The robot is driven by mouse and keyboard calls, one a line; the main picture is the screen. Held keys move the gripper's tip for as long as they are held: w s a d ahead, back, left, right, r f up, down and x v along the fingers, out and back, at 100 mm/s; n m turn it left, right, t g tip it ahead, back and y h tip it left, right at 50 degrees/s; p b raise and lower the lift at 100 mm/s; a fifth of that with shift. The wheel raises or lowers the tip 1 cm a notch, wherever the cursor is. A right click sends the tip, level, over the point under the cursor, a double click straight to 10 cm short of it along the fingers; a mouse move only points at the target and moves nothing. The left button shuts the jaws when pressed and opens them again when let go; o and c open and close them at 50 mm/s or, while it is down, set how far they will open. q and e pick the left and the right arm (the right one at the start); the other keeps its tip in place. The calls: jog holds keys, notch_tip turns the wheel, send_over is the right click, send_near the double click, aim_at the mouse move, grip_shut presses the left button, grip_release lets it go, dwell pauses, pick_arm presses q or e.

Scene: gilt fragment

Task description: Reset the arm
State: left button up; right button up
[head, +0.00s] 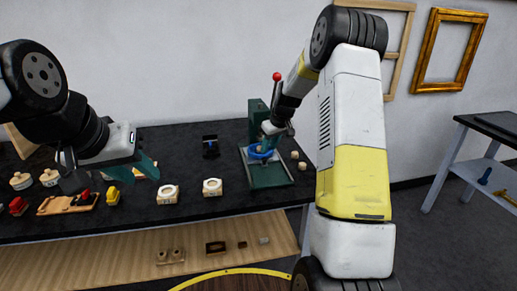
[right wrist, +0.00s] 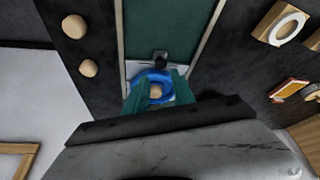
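My right gripper (right wrist: 157,84) has its two teal fingers spread, with a blue ring-shaped dish (right wrist: 150,77) and a tan round piece (right wrist: 156,91) visible between them. In the head view this gripper (head: 268,138) hangs low over the blue dish (head: 260,152) at a green stand (head: 268,177); I cannot tell whether the fingers touch the dish. My left gripper (head: 112,176) is open, with nothing seen between its fingers, above the left part of the black table. My right arm hides part of the table's right side.
The black table (head: 235,205) holds white blocks with round tops (head: 168,194), a yellow piece (head: 113,195), a wooden tray (head: 55,206) and small tan knobs (head: 302,166). A red-knobbed lever (head: 277,77) rises beside my right forearm. A side table (head: 480,150) stands at right.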

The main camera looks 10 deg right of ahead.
jog(key=shift+v, duration=0.8)
jog(key=shift+r, duration=0.1)
